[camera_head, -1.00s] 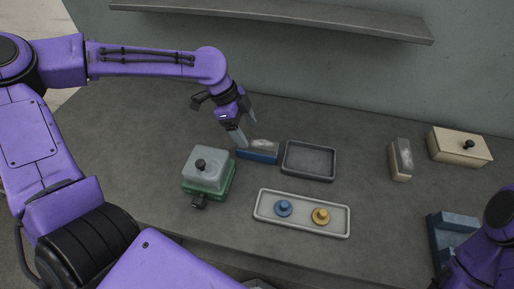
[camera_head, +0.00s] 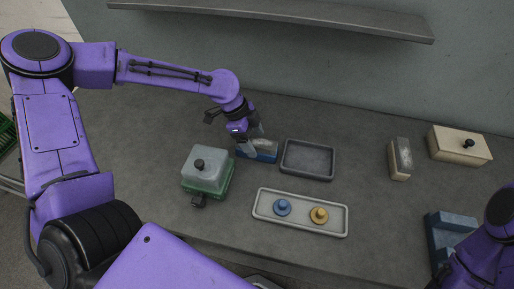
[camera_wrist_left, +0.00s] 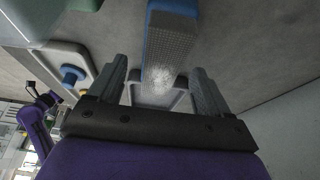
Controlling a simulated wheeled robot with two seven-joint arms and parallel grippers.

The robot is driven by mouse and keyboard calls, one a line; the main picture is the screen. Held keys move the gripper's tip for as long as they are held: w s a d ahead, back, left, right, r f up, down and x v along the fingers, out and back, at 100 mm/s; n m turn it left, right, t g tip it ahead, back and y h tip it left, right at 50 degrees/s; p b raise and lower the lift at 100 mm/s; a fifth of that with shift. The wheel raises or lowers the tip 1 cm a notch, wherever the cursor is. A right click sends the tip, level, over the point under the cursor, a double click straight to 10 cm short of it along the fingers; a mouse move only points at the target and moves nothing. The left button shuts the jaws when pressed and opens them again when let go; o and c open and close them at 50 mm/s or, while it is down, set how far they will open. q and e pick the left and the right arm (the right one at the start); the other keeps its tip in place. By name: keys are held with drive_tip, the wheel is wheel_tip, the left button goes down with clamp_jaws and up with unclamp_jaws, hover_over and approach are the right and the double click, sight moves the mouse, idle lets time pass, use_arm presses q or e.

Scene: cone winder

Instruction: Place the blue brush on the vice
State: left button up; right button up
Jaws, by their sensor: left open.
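The blue brush (camera_head: 266,156), a blue block with a grey bristle face, lies on the bench left of the dark tray. My left gripper (camera_head: 250,143) is open over its left part. In the left wrist view the brush (camera_wrist_left: 171,55) shows between the two spread fingers (camera_wrist_left: 160,88), with a gap at each side. A blue stepped block at the lower right (camera_head: 447,238) looks like the vice; my right arm covers part of it. My right gripper does not show.
A green box with a grey knobbed lid (camera_head: 207,172) stands left of the brush. A dark empty tray (camera_head: 308,176) is on its right. A light tray (camera_head: 298,226) holds blue and yellow knobbed pieces. A second brush (camera_head: 400,159) and a beige box (camera_head: 460,148) are farther right.

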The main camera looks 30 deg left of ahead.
use_arm(q)
drive_tip(key=shift+f, duration=0.1)
clamp_jaws()
idle(0.4)
